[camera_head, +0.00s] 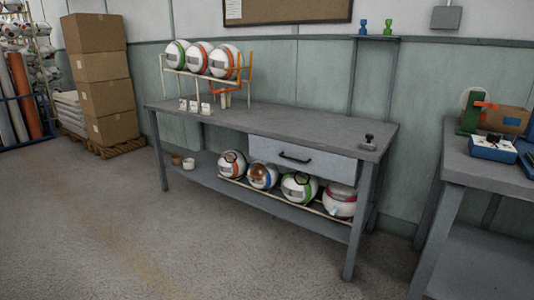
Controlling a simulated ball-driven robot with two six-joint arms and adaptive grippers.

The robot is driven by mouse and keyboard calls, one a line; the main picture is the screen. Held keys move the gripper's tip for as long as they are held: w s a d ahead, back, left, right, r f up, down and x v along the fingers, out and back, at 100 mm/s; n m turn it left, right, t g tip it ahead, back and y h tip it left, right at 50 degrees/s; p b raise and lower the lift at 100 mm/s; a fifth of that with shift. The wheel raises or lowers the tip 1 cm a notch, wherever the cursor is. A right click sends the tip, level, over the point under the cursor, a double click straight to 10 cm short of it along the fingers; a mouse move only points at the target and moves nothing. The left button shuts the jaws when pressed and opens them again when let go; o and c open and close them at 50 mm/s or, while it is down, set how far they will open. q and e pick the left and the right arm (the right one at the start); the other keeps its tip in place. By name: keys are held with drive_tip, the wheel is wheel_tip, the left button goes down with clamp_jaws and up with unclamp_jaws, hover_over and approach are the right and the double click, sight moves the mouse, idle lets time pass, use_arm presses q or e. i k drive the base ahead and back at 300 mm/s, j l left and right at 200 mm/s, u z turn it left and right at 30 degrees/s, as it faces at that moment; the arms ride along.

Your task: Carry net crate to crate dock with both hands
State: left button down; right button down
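I see nothing that I can clearly identify as the net crate or the crate dock in the head view. Neither of my grippers is in view, so their state and what they hold do not show.
A grey workbench (210,117) stands against the wall, with a ball rack (176,72) on top and several balls (263,176) on its lower shelf. A second table (481,172) stands at right. Stacked cardboard boxes (105,68) stand at back left. The floor (110,220) in front is clear.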

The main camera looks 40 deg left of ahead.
sight(303, 121)
drive_tip(key=u, duration=1.55)
drive_tip(key=j+z, duration=0.1)
drive_tip(key=z, duration=0.3)
